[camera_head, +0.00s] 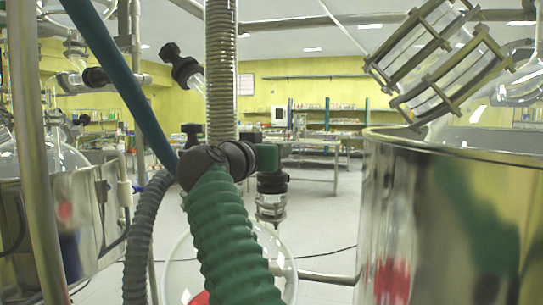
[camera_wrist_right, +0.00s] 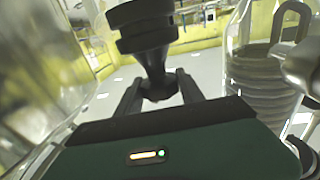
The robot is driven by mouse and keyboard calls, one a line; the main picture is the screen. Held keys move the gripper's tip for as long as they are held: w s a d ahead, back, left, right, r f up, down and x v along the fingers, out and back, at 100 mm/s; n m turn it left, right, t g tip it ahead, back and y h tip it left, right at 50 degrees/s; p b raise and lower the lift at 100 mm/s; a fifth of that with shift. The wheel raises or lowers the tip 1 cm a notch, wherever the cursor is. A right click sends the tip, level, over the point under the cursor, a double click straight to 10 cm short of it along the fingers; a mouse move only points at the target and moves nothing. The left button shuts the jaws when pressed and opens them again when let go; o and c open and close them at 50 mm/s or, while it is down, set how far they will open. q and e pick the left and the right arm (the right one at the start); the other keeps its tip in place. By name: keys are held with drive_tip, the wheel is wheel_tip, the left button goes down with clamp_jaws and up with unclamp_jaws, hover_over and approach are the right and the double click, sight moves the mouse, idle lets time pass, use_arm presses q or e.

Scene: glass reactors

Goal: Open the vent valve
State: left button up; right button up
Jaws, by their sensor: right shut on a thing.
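In the right wrist view, a black valve fitting (camera_wrist_right: 146,38) with stepped round collars narrows to a dark stem or handle. The two dark fingers of my right gripper (camera_wrist_right: 157,88) stand on either side of that narrow part and are shut on it. In the head view, a black valve fitting (camera_head: 272,184) sits on a glass neck at the middle, right by the green end piece of my right arm; the fingers are hidden there. I cannot tell for certain that both views show the same fitting. My left gripper is not in view.
A large shiny metal vessel (camera_head: 450,215) fills the right side, with a caged glass cylinder (camera_head: 440,62) above it. A round glass flask (camera_head: 180,270) is behind my arm. A ribbed hose (camera_head: 221,75) rises at the middle. Another metal vessel (camera_head: 85,220) stands left.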

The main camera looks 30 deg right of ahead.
drive_tip(key=o, duration=1.1)
drive_tip(key=shift+f, duration=0.1)
drive_tip(key=shift+b+v, duration=1.45)
drive_tip(key=shift+v, duration=2.55)
